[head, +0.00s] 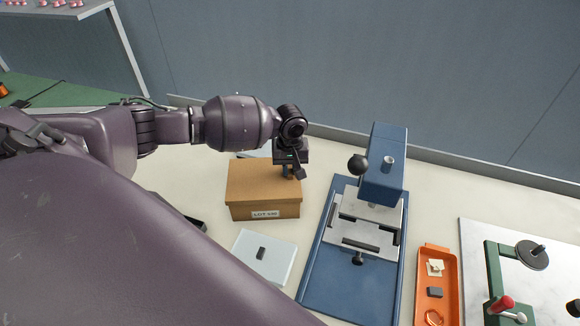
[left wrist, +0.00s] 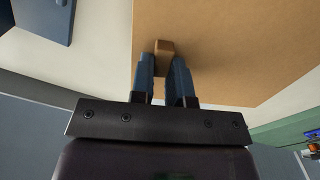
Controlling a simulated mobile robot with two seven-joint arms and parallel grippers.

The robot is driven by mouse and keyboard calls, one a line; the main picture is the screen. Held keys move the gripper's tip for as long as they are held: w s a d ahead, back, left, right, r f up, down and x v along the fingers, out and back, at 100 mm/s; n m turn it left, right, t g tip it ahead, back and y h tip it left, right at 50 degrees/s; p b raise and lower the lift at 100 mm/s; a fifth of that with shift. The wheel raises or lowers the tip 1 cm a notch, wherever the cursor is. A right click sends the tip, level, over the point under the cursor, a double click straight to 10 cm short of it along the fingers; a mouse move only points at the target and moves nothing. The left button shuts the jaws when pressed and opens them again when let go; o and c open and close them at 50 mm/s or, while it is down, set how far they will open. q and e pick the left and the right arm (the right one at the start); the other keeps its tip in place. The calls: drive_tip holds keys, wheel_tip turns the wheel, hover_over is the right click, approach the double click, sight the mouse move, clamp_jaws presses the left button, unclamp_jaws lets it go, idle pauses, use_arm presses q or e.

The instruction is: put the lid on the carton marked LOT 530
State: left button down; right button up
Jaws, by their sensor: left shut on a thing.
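The carton marked LOT 530 (head: 264,214) stands upright on the pale bench in the head view, label facing the front. A brown lid (head: 255,180) covers its top; I cannot tell whether it is fully seated. My left gripper (head: 289,174) reaches down from above at the right part of the lid. In the left wrist view its two blue fingers (left wrist: 163,75) are shut on a small brown tab (left wrist: 164,48) of the lid (left wrist: 225,45). The fingers hide part of the tab. My right gripper is in neither view.
A pale square plate with a dark block (head: 262,254) lies in front of the carton. A blue press (head: 371,185) stands close to its right. An orange tray (head: 436,252) with small parts and a green-framed fixture (head: 493,270) are farther right.

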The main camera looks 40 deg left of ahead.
use_arm(q)
drive_tip(key=shift+f, duration=0.85)
idle(1.3)
drive_tip(key=c, duration=1)
unclamp_jaws()
drive_tip(key=shift+o, duration=0.3)
drive_tip(key=o, duration=0.4)
drive_tip(key=shift+r, duration=3.55)
